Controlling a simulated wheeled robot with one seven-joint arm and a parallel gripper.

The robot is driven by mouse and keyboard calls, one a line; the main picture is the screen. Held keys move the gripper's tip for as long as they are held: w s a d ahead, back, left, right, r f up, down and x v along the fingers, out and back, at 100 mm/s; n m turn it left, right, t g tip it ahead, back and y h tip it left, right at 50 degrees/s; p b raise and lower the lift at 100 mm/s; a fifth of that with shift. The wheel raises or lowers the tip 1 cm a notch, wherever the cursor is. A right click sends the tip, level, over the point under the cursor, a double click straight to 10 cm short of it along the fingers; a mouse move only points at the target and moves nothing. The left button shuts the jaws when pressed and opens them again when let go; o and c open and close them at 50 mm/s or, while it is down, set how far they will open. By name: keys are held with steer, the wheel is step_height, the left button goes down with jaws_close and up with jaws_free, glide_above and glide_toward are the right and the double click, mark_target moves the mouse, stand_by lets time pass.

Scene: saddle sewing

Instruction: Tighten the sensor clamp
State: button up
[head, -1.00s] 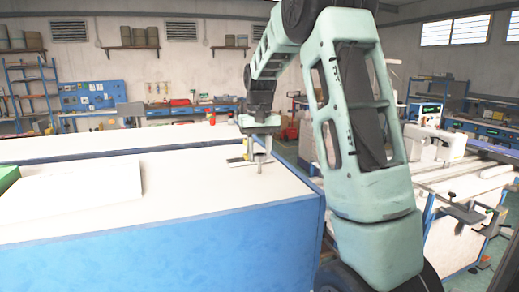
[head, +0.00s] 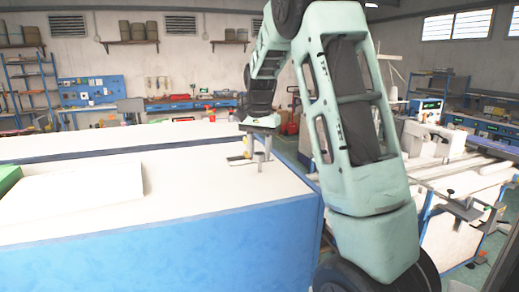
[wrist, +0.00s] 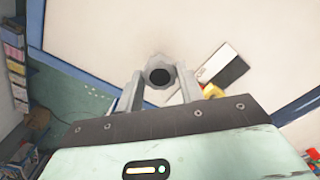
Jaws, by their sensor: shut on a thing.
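My gripper (wrist: 160,88) is shut on a grey round piece with a dark hole in its top (wrist: 160,72), seen end-on between the two fingers in the wrist view. In the head view my gripper (head: 258,156) points down over the right part of the white-topped bench, its fingertips near the surface. I cannot tell whether the grey piece is the sensor clamp or a tool, or whether it touches the bench. A flat white-and-black item (wrist: 223,66) with a yellow part (wrist: 212,90) lies just beside the fingers.
The white bench top (head: 190,185) is mostly clear. A white board (head: 85,187) and a green item (head: 8,178) lie at its left. Another white-topped bench (head: 120,138) runs behind. A sewing machine table (head: 450,170) stands to the right. The bench's right edge is close to my gripper.

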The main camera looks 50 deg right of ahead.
mark_target(259, 153)
steer(key=shift+r, duration=0.1)
stand_by(0.3)
steer(key=o, duration=1)
step_height(259, 153, up, 17)
steer(key=b, duration=0.2)
steer(key=shift+r+b, duration=0.15)
steer(key=shift+b, duration=0.2)
